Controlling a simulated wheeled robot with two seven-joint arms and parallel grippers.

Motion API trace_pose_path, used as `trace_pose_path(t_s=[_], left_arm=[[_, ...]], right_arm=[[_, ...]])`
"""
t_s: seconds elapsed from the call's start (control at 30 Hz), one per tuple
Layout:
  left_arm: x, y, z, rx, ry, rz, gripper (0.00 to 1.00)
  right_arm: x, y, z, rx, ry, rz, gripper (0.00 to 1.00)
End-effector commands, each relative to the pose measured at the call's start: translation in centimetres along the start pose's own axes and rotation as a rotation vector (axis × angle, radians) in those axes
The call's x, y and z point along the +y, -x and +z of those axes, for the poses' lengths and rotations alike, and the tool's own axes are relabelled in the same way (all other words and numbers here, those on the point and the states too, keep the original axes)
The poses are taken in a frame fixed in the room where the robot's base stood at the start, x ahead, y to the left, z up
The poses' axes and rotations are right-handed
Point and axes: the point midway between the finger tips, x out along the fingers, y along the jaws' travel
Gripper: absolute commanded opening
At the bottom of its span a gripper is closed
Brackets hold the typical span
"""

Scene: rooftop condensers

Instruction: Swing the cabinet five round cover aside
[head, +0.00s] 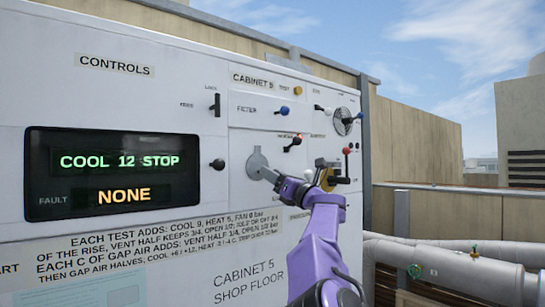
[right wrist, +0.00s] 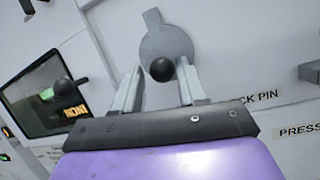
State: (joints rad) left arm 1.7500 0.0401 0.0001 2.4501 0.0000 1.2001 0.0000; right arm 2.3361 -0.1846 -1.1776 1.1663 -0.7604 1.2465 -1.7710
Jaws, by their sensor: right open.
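The round cover (head: 256,158) is a flat grey disc with a tab at its top, on the white panel of cabinet 5. It shows larger in the right wrist view (right wrist: 165,42). A black ball knob (right wrist: 162,69) sits at its lower edge in that view, between my fingertips. My right gripper (head: 270,176) is open and just in front of the cover's lower part, with one finger on each side of the knob. I cannot tell if either finger touches it. In the head view my fingers hide the knob. My left gripper is not in view.
A black knob (head: 217,164) and a display (head: 112,173) are left of the cover. A brass fitting (head: 328,174) is close behind my wrist. Pipes (head: 440,262) run at right.

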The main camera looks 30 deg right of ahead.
Motion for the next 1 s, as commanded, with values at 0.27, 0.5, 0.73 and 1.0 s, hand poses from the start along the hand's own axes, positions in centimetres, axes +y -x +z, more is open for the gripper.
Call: trace_pose_path(t_s=[0.27, 0.5, 0.73, 1.0], left_arm=[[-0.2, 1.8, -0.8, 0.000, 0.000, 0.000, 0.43], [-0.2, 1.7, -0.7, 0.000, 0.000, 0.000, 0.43], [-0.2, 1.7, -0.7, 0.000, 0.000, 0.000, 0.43], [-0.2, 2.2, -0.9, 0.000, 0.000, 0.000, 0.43]], right_arm=[[0.0, -3.0, 0.0, 0.000, -0.003, -0.001, 0.41], [0.0, -3.0, -0.1, 0.000, -0.003, -0.001, 0.35], [0.0, -3.0, -0.1, -0.001, -0.004, -0.001, 0.00], [-0.8, -3.3, 0.0, -0.009, -0.027, -0.023, 0.00]])
